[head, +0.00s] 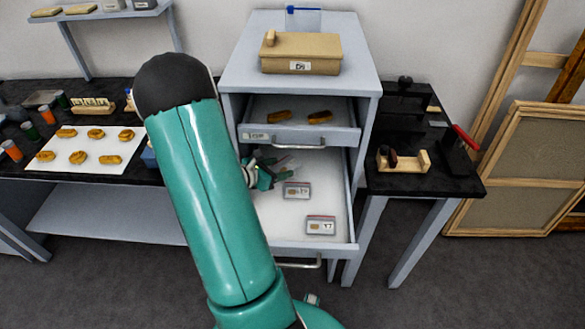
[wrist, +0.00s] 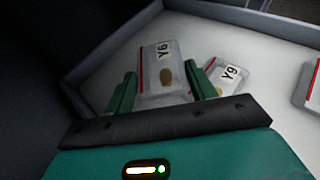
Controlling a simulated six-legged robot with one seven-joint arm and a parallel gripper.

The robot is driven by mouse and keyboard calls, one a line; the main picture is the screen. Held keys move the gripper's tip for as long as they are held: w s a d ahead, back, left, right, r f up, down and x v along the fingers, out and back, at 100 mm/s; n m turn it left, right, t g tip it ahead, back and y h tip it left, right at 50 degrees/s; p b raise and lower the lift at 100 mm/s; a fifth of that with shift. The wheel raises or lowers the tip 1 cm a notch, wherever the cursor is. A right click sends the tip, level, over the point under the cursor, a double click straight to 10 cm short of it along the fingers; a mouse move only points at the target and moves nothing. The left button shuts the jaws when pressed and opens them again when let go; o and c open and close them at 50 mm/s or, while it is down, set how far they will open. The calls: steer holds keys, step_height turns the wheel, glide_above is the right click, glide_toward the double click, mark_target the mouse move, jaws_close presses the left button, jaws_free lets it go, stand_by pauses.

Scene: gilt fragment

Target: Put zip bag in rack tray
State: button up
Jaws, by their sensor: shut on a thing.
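A clear zip bag labelled Y6 (wrist: 163,62), with a red strip and a small golden piece inside, is between the fingers of my gripper (wrist: 164,86) in the wrist view. My gripper (head: 266,175) is shut on it, over the left part of the open lower tray (head: 275,222) of the grey rack. In the head view the held bag (head: 287,165) is faint and partly hidden by my gripper. A bag labelled Y9 (wrist: 228,75) lies in the tray just right of the held bag and partly behind my right finger. I cannot tell whether the held bag touches the tray floor.
Another labelled bag (head: 321,225) lies near the tray's front right. The upper drawer (head: 345,135), open above, holds two golden fragments. A tan box (head: 300,53) and a clear sheet with a blue edge (head: 303,20) are on top. Black tables flank the rack.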

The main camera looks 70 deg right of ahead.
mark_target(279, 169)
steer(key=x, duration=0.3)
steer(key=shift+d+f, duration=0.1)
steer(key=shift+f, duration=0.05)
steer(key=shift+s+d+f, duration=0.75)
steer(key=shift+d+f, duration=0.25)
steer(key=shift+d, duration=0.1)
steer(key=shift+f, duration=0.1)
steer(key=o, duration=0.7)
steer(key=shift+w+a+r, duration=0.15)
steer(key=shift+a+r, duration=0.1)
steer(key=v, duration=1.1)
steer(key=shift+w+a, duration=0.1)
steer(key=shift+a, duration=0.15)
